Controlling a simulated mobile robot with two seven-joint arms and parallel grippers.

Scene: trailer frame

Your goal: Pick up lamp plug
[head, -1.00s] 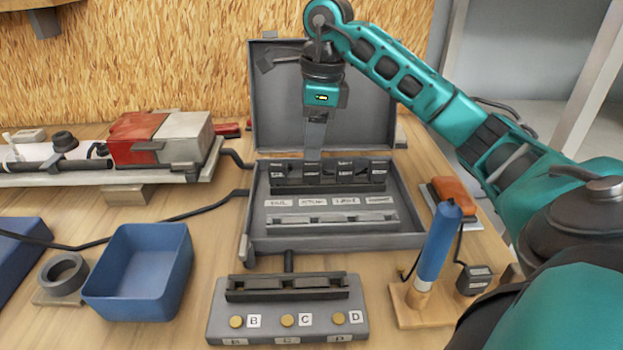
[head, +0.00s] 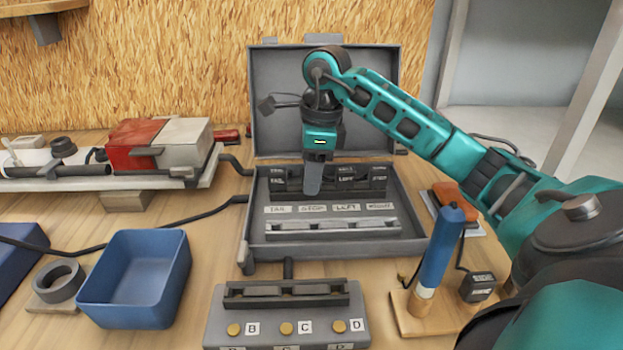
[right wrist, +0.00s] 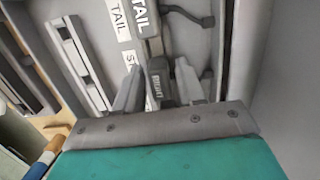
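A row of dark lamp plugs (head: 346,185) with small white labels stands in a rack inside the open grey case (head: 415,246). My right gripper (head: 313,182) points down at the rack, over its left-middle part, and hides part of the row. In the right wrist view, the two grey fingers (right wrist: 158,92) are apart, one on each side of a dark plug (right wrist: 157,78) with a white label. I cannot clearly read that label. Narrow gaps seem to show between plug and fingers; contact is hard to tell. My left gripper is not in view.
Label strips (head: 312,209) and a grey slotted bar (head: 330,227) lie in the case. A grey socket box (head: 285,312) stands in front of it. A blue bin (head: 135,280) is at left, a blue cylinder on a wooden base (head: 437,255) at right. The case lid stands behind my gripper.

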